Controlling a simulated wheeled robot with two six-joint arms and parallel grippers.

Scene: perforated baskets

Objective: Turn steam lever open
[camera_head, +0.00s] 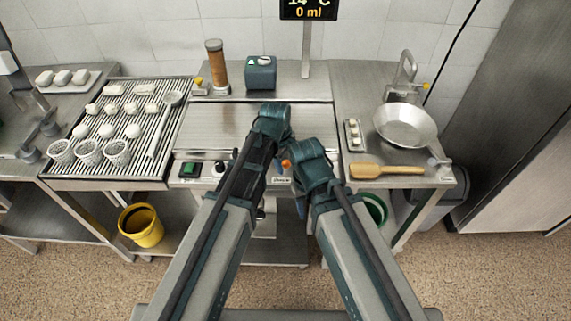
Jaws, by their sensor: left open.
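A small orange-tipped control (286,163) shows at the front panel of the steel counter, between my two arms. I cannot tell for sure whether it is the steam lever or how it is turned. A dark knob with a white base (219,168) sits further left on the same panel, beside a green switch (190,169). My left gripper (245,165) is a dark shape at the panel just right of the knob, partly hidden by my own arm. It is open and seems to hold nothing. My right gripper is hidden behind its arm.
A ribbed rack (150,150) with white pieces and perforated baskets (89,151) stands left. A pan (405,126) and wooden spatula (385,171) lie right. A yellow bucket (141,225) is below.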

